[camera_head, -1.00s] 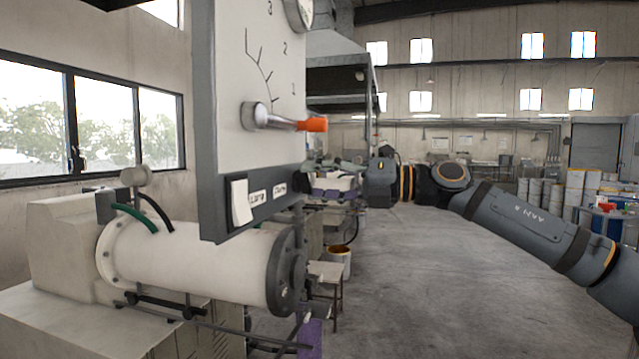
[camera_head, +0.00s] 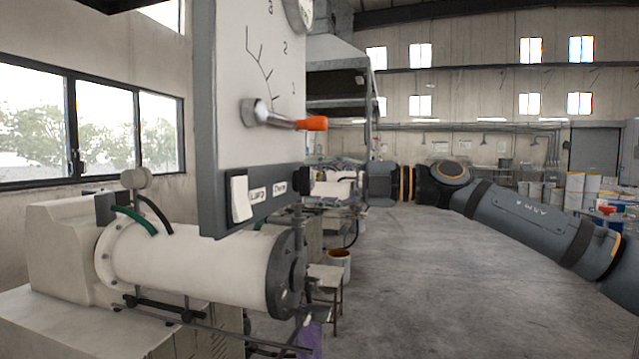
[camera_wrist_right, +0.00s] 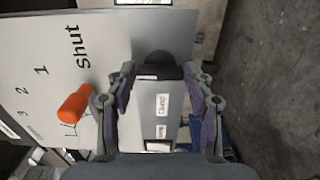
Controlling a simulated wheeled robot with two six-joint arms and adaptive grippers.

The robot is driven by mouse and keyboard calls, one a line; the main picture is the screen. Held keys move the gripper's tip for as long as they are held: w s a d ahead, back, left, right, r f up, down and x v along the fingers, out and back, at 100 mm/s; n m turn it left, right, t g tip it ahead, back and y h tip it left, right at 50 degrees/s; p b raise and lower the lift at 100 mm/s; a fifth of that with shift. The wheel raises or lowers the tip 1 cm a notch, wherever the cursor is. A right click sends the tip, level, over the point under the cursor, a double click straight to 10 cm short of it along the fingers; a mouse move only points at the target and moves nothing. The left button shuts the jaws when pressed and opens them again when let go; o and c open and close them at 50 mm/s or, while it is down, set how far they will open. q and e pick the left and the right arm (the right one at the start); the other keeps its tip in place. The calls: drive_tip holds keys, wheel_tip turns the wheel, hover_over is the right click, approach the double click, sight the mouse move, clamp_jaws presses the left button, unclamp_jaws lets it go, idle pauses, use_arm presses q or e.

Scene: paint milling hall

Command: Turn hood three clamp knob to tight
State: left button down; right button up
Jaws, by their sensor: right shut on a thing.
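The hood panel (camera_head: 233,120) is a white plate with a dark grey lower band. It bears a lever with an orange grip (camera_head: 312,123), a scale, and small Lamp and Clamp labels. In the right wrist view the dark clamp knob (camera_wrist_right: 158,66) sits on the band (camera_wrist_right: 150,120) beyond the Clamp label (camera_wrist_right: 162,104). My right gripper (camera_wrist_right: 159,76) is shut on this knob, one purple-padded finger on each side. In the head view my right gripper (camera_head: 325,184) is at the panel's right edge, small and hard to make out. The knob's pointer and marks cannot be read. My left gripper is not in view.
A white horizontal mill cylinder (camera_head: 200,265) with a dark end flange stands below the panel. A stool (camera_head: 326,275) and a bucket (camera_head: 340,262) stand behind it. Drums (camera_head: 580,192) stand at the far right. The grey floor (camera_head: 430,285) in the middle is clear.

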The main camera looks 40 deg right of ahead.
idle(0.4)
drive_tip(key=o, duration=1.2)
drive_tip(key=shift+c, duration=0.2)
